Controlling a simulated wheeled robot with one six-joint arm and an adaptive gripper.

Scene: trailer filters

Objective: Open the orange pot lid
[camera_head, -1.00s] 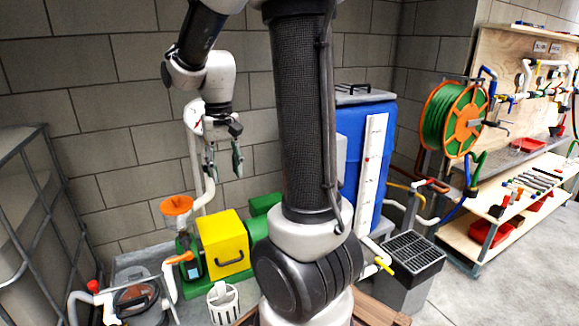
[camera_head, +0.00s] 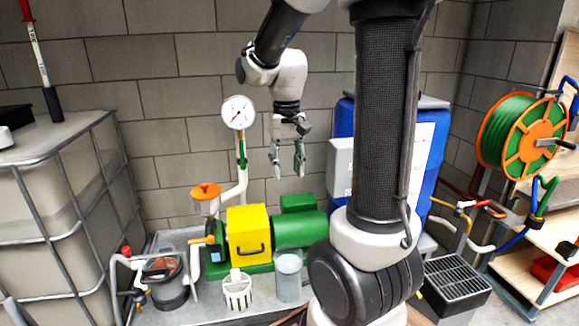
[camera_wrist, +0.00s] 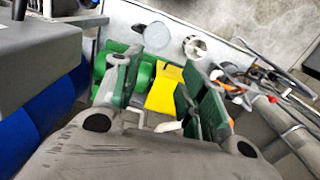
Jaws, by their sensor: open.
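An orange lid-like cap (camera_head: 205,191) sits on a small clear pot (camera_head: 207,207) at the left end of the green pump set, below the round gauge. A second, dark pot (camera_head: 170,291) with a clear, brownish-orange top stands lower left; I cannot tell which pot is meant. Both tops look closed. My gripper (camera_head: 288,165) hangs fingers down, open and empty, above the green motor and right of both pots. In the wrist view, the gripper's green fingers (camera_wrist: 163,75) are spread, with the yellow box beyond them.
A yellow box (camera_head: 248,232) and green motor (camera_head: 298,232) stand on the metal bench. A white pressure gauge (camera_head: 238,112) on a pipe rises between the orange cap and my gripper. A caged tank (camera_head: 60,210) is at left, a blue tank (camera_head: 343,120) behind my column.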

